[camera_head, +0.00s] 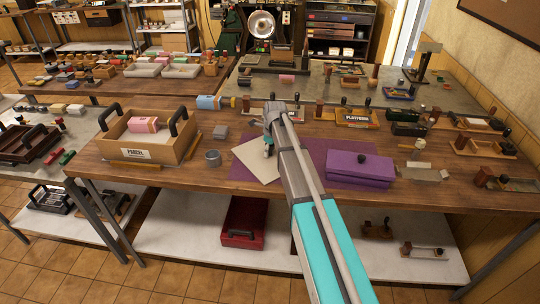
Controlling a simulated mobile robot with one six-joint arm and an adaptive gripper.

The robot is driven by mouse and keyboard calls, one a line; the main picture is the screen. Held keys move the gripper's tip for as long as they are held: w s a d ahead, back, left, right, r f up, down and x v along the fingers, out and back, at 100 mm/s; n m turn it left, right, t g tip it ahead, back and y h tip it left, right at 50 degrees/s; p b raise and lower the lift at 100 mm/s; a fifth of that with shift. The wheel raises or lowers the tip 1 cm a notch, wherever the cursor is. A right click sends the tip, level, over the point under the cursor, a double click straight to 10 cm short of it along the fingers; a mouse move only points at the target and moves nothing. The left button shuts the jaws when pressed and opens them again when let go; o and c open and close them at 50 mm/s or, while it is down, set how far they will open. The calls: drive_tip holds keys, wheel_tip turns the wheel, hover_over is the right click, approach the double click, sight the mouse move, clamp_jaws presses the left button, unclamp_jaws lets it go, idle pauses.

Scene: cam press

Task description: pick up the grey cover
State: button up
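My arm reaches from the bottom of the head view across the front of the wooden table, and my gripper (269,152) points down at its far end. It is over or just at a flat pale square plate (249,163) lying tilted on a purple mat. This plate may be the grey cover; its colour looks pale grey to cream. My arm hides its right side. I cannot tell whether the fingers touch it or are open.
A wooden parcel tray (175,152) with black handles holds a pink piece (143,125) at the left. A purple lidded box (360,169) sits right of my arm on the purple mat (312,162). Blocks and tools crowd the back and right. Some bare wood shows near the front left edge.

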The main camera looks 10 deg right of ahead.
clamp_jaws()
drive_tip(key=shift+r, duration=0.1)
drive_tip(key=shift+r+p, duration=0.95)
drive_tip(key=shift+p, duration=0.15)
drive_tip(key=s+r+p, duration=1)
drive_tip(key=s+r, duration=0.1)
drive_tip(key=s, duration=0.3)
drive_tip(key=shift+a+p, duration=0.15)
drive_tip(key=shift+p, duration=0.25)
drive_tip(key=shift+f, duration=0.1)
